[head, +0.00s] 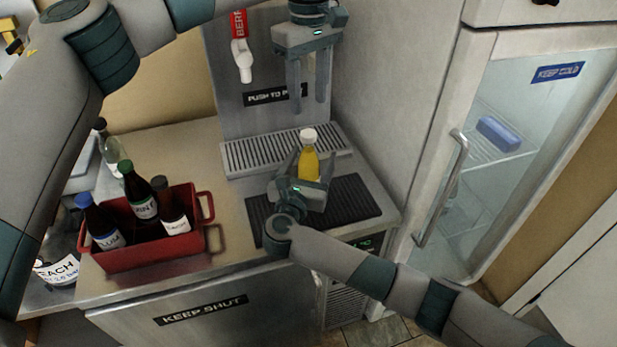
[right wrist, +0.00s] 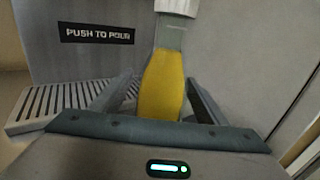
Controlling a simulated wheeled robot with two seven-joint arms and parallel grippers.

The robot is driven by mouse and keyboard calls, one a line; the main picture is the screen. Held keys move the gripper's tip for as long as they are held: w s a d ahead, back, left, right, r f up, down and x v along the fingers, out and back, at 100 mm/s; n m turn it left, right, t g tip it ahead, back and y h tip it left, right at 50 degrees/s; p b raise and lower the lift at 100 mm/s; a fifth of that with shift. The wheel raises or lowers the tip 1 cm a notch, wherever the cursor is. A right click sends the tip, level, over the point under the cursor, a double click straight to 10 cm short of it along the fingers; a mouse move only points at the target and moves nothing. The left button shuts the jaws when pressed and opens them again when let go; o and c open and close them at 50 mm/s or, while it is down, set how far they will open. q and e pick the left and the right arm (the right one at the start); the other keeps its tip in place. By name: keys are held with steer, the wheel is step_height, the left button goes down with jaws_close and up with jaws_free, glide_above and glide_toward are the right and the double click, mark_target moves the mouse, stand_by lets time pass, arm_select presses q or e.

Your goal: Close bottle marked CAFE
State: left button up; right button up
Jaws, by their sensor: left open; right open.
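A clear bottle of yellow liquid with a white top (head: 309,162) stands upright by the front of the drip tray; no label on it is readable. It also shows in the right wrist view (right wrist: 162,88), its upper end cut off by the frame. My right gripper (head: 304,172) is open, with a finger on either side of this bottle; I cannot tell whether they touch it. My left gripper (head: 308,106) is open and empty, pointing down above the white top. I cannot read CAFE on any bottle for certain.
A red crate (head: 150,258) at left holds several dark bottles, with a clear bottle (head: 112,152) behind. A white tap (head: 243,62) hangs over the slotted drip tray (head: 245,155). A black ribbed mat (head: 352,198) lies at the counter front. A glass-door fridge (head: 500,140) stands right.

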steer(key=shift+w+d, duration=0.1)
steer(key=shift+w, duration=0.15)
steer(key=shift+c, duration=0.6)
